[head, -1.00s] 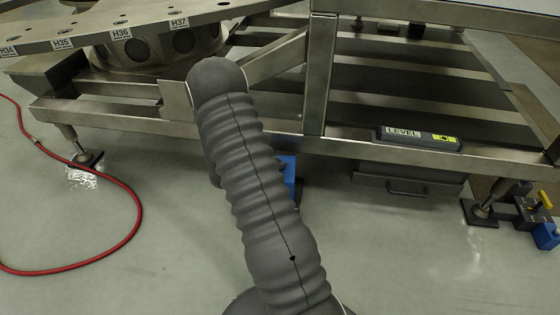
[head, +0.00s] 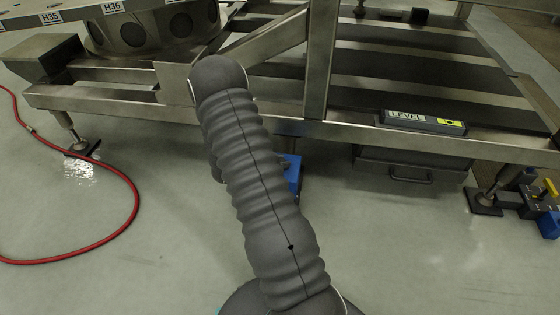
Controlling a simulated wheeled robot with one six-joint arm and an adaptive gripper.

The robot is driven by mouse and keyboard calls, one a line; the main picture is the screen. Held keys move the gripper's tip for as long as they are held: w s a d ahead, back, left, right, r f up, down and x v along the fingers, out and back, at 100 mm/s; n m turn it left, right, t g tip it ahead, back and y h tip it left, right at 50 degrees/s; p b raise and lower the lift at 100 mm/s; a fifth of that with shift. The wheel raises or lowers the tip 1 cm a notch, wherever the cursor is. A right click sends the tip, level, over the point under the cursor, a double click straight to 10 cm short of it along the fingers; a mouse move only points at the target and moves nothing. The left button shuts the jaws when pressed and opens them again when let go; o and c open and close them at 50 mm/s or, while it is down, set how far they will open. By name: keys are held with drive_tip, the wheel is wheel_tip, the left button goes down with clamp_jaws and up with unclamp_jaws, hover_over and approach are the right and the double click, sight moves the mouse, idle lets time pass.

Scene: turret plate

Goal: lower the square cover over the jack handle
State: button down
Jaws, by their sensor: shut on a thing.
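My gripper is not in view; only my grey ribbed arm shows, running from the bottom up through the middle. No square cover can be made out. At the right edge, a yellow handle (head: 550,188) stands on a dark device with blue parts, cut off by the frame; I cannot tell if it is the jack handle. A blue object (head: 292,172) on the floor is partly hidden behind my arm, and its kind is unclear.
A steel frame (head: 350,133) on levelling feet spans the view, with the round turret plate (head: 75,12) at upper left. A level (head: 422,121) lies on the front rail above a grey drawer box (head: 410,170). A red hose (head: 135,205) curls on open floor at left.

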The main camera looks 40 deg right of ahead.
drive_tip(key=shift+f+b, duration=2.5)
drive_tip(key=shift+f, duration=0.9)
drive_tip(key=shift+f+b, duration=0.7)
drive_tip(key=shift+f, duration=1.1)
drive_tip(key=shift+a+f, duration=0.1)
drive_tip(key=shift+f, duration=0.05)
drive_tip(key=c, duration=0.7)
unclamp_jaws()
drive_tip(key=v, duration=1.2)
drive_tip(key=shift+s, duration=0.1)
